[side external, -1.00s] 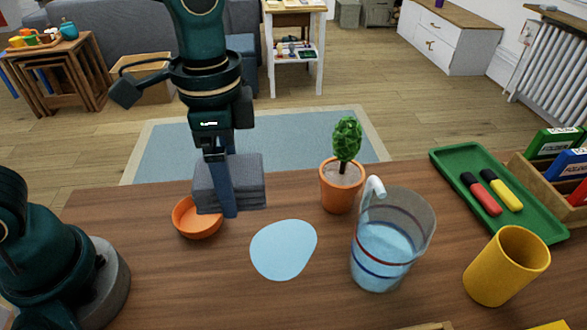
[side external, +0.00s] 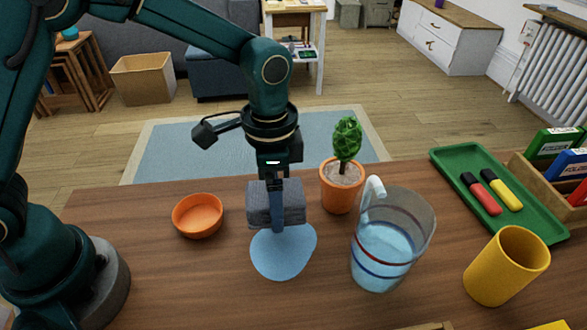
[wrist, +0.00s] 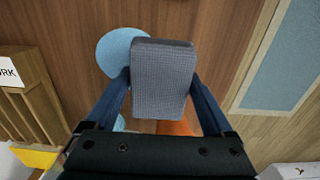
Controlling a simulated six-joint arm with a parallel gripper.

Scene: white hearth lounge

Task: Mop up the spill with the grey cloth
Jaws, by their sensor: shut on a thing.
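My gripper (side external: 277,222) is shut on the grey cloth (side external: 262,203), a thick folded block. In the wrist view the cloth (wrist: 161,75) sits between my two blue fingers (wrist: 165,82). The spill (side external: 283,262) is a pale blue puddle on the brown wooden table. The cloth is at the puddle's far edge and seems just above the table; I cannot tell whether it touches the liquid. In the wrist view the spill (wrist: 116,50) shows beside the cloth, partly hidden by it.
An orange bowl (side external: 198,216) is left of the cloth. A potted plant (side external: 342,185) stands close on the right, with a clear pitcher (side external: 391,250) of water nearer. A yellow cup (side external: 506,266) and a green tray (side external: 480,165) with markers are farther right.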

